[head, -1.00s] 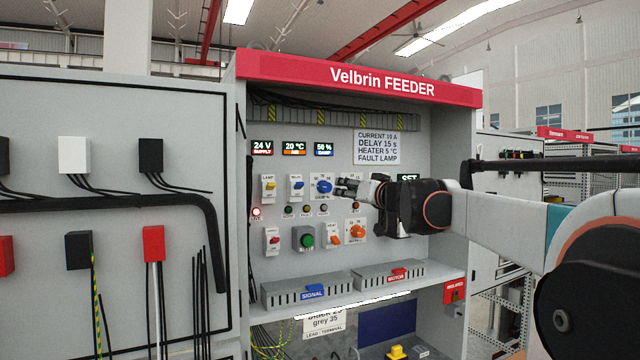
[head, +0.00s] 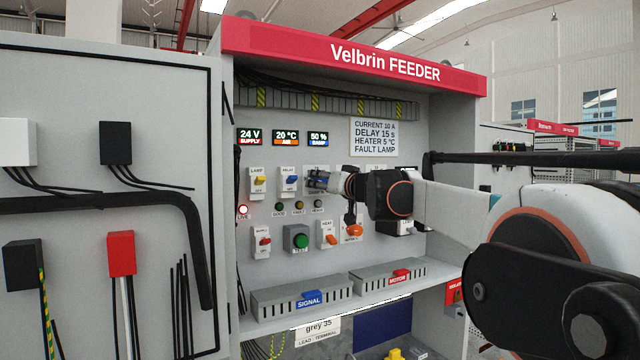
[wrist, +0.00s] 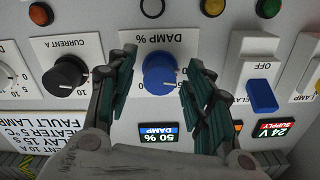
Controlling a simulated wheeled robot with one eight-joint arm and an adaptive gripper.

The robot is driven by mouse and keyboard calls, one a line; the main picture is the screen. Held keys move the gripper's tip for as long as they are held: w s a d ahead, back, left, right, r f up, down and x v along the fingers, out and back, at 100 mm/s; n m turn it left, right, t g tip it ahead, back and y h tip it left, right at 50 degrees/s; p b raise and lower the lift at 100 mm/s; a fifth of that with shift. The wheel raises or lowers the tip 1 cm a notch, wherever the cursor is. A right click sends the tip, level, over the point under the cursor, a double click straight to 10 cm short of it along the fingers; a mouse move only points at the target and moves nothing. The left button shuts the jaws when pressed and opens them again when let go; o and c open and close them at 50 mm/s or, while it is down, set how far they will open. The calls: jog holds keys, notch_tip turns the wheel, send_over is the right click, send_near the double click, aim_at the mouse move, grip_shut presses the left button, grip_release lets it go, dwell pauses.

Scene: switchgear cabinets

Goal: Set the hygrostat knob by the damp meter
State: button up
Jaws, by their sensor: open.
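The blue hygrostat knob (wrist: 159,74) sits on a white plate (wrist: 150,48) marked "DAMP %" in the wrist view, which sees the panel upside down. My gripper (wrist: 161,88) is open, with one finger on each side of the knob. I cannot tell whether either finger touches it. The damp meter (wrist: 158,134) reads 50 % in the wrist view. It also shows in the head view (head: 318,139). In the head view my gripper (head: 318,181) covers most of the blue knob.
A black "CURRENT A" knob (wrist: 65,77) and a blue rocker switch (wrist: 261,94) flank the damp plate. A settings card (head: 375,137) reads current 10 A, delay 15 s, heater 5 °C, fault lamp.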

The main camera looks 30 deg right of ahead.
jog(key=shift+s, duration=0.2)
jog(key=shift+c, duration=0.7)
jog(key=shift+w, duration=0.1)
jog(key=c, duration=0.9)
jog(key=shift+m, duration=0.3)
jog(key=m+b, duration=0.1)
jog(key=m, duration=1)
